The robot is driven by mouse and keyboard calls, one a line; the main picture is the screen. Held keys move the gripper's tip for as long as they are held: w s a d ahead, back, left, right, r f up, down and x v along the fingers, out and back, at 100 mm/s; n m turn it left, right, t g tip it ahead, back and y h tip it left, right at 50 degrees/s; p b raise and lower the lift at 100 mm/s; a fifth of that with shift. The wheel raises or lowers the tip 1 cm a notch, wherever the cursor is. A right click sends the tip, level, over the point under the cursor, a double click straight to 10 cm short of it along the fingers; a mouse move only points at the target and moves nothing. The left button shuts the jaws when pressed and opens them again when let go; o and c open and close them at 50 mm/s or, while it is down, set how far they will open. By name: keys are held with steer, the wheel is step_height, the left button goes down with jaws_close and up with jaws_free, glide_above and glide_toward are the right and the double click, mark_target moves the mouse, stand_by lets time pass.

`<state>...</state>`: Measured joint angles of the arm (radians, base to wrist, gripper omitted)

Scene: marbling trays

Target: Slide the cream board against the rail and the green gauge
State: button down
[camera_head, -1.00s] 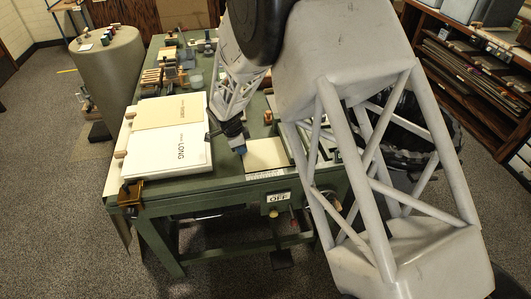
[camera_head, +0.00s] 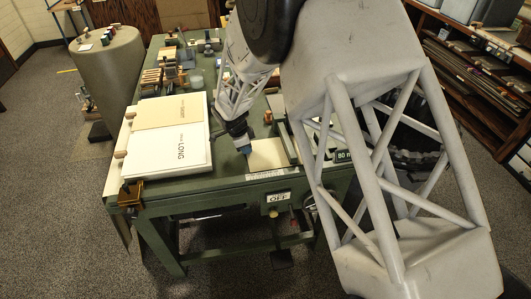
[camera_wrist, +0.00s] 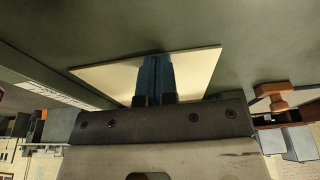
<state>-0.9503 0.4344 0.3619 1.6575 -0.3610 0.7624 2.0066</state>
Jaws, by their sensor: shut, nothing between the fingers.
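The cream board (camera_head: 268,154) lies flat near the front edge of the green table, partly hidden by my arm and gripper. It also shows in the wrist view (camera_wrist: 195,68). My gripper (camera_head: 245,150) is shut and empty. Its blue fingertips (camera_wrist: 158,72) are together, low at the board's left side in the head view. A rail (camera_head: 265,175) with a ruler strip runs along the front edge, close to the board; I cannot tell if they touch. A green bar (camera_head: 291,147), apparently the gauge, stands just right of the board; contact there is unclear.
A white book marked LONG (camera_head: 182,150) lies left of my gripper. A dark display reading 80 (camera_head: 343,156) is at the front right. An orange-brown knob (camera_wrist: 272,91) shows in the wrist view. Several small items stand at the table's back.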

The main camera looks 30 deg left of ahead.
mark_target(258, 152)
steer(key=shift+w+d+f, duration=0.1)
steer(key=shift+w+d, duration=0.5)
steer(key=shift+d, duration=0.2)
steer(key=shift+w+d+f, duration=0.1)
steer(key=shift+w+d, duration=0.45)
steer(key=shift+d, duration=0.25)
stand_by(0.6)
steer(key=shift+r, duration=0.2)
stand_by(0.6)
steer(key=shift+v, duration=2.55)
steer(key=shift+w, duration=0.15)
steer(key=shift+r, duration=0.1)
